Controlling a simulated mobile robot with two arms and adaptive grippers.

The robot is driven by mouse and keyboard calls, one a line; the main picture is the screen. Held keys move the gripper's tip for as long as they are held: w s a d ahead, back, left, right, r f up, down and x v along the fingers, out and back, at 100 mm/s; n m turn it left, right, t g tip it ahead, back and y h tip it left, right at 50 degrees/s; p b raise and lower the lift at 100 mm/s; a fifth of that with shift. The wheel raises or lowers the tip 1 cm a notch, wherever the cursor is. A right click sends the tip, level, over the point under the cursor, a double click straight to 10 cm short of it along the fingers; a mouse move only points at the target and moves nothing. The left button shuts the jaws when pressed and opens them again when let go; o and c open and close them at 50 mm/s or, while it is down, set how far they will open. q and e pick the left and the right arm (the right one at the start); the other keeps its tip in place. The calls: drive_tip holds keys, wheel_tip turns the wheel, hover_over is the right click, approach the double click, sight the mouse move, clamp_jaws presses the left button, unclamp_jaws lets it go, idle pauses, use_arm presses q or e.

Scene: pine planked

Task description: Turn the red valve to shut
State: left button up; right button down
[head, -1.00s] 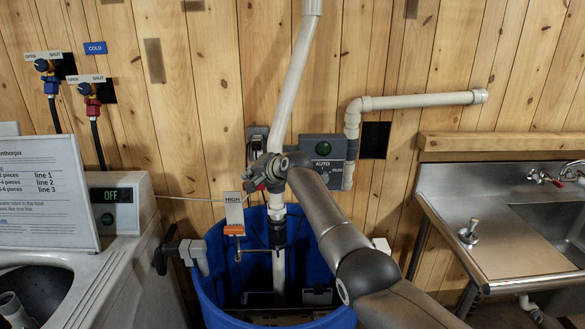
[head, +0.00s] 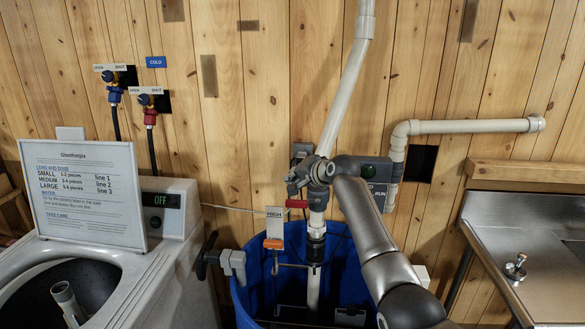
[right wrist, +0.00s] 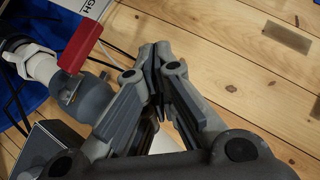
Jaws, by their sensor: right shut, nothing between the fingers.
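On the wall at upper left in the head view, a valve with a red body (head: 150,117) and a dark blue knob hangs under an OPEN/SHUT label. A second red part, a red lever (head: 297,203), is on the white standing pipe over the blue barrel. This lever shows in the right wrist view (right wrist: 80,46) beside a grey valve body (right wrist: 88,100). My right gripper (head: 296,181) is just above the lever in the head view. In the right wrist view its fingers (right wrist: 155,62) are closed together and empty, apart from the lever. My left gripper is not in view.
A blue-bodied valve (head: 115,94) is beside the wall valve. A washer (head: 175,270) with an instruction board (head: 85,190) stands at left. The blue barrel (head: 255,290) has a HIGH tag (head: 274,216) above it. A steel sink (head: 510,230) is at right.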

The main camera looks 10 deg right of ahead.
drive_tip(key=s+a+r+b, duration=0.1)
drive_tip(key=s+r+b, duration=0.1)
drive_tip(key=s+r, duration=0.2)
drive_tip(key=shift+s+a+r, duration=0.15)
drive_tip(key=shift+s+r, duration=0.2)
drive_tip(key=shift+r, duration=0.05)
